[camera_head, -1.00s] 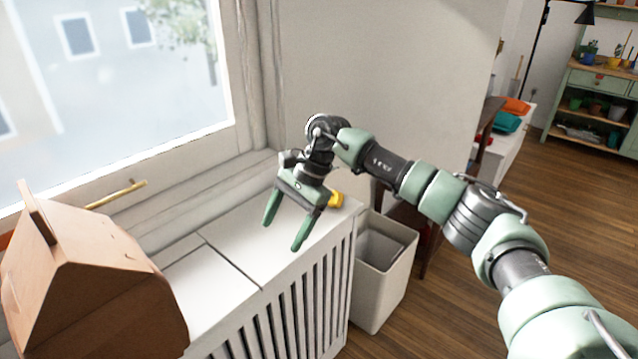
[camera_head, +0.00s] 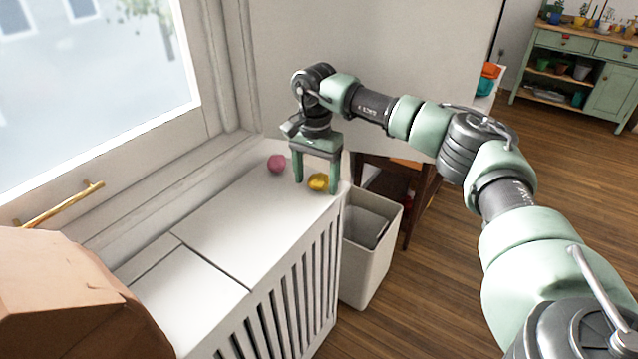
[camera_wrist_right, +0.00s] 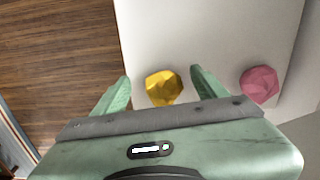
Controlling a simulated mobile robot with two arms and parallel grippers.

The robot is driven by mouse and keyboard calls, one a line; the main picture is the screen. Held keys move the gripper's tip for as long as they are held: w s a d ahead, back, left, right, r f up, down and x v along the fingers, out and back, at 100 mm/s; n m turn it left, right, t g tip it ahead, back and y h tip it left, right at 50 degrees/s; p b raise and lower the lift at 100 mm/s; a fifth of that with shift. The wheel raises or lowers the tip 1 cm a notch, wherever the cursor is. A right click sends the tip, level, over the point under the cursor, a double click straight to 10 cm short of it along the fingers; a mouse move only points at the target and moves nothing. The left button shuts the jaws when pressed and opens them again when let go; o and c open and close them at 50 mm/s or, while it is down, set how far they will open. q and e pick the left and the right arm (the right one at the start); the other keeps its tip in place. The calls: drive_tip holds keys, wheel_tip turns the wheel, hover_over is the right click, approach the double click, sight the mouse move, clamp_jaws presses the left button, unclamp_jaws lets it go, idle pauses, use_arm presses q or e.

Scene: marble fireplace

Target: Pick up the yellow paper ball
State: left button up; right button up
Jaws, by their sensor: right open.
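The yellow paper ball (camera_head: 318,182) lies on the white radiator cover (camera_head: 215,232), near its far right end. My right gripper (camera_head: 317,186) points down over it with its fingers open, one on each side of the ball in the head view. In the right wrist view the yellow ball (camera_wrist_right: 164,88) shows between the tips of the open right gripper (camera_wrist_right: 161,78). I cannot tell whether a finger touches it. My left gripper is not in view.
A pink paper ball (camera_head: 276,163) lies left of the gripper, and also shows in the wrist view (camera_wrist_right: 259,84). A white bin (camera_head: 366,265) stands on the floor beside the cover. A brown cardboard box (camera_head: 75,300) is at the near left. The window is behind.

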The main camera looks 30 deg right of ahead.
drive_tip(key=shift+f, duration=0.2)
drive_tip(key=c, duration=1.4)
drive_tip(key=shift+r, duration=0.15)
